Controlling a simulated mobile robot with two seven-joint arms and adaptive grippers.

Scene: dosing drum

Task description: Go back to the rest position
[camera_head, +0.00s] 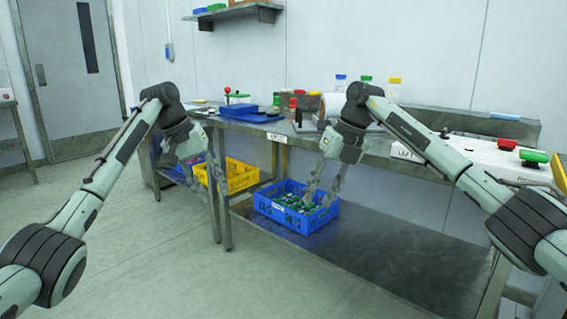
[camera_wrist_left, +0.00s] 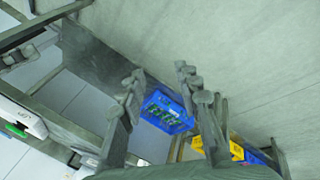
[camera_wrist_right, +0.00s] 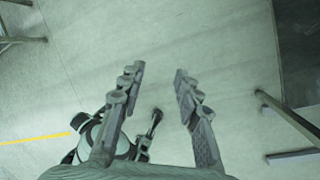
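My left gripper (camera_head: 192,180) hangs pointing down in front of the table, left of the blue crate. In the left wrist view (camera_wrist_left: 158,74) its fingers are apart with nothing between them. My right gripper (camera_head: 320,192) points down and overlaps the blue crate in the head view. In the right wrist view (camera_wrist_right: 158,73) its fingers are apart, with only bare floor between them. Both grippers are empty.
A blue crate (camera_head: 309,223) with several green and white pieces sits on the lower shelf (camera_head: 375,255). A yellow crate (camera_head: 242,176) stands further left. The steel worktop (camera_head: 375,157) carries jars, a blue tray and a white device (camera_head: 483,156). Floor at the left is clear.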

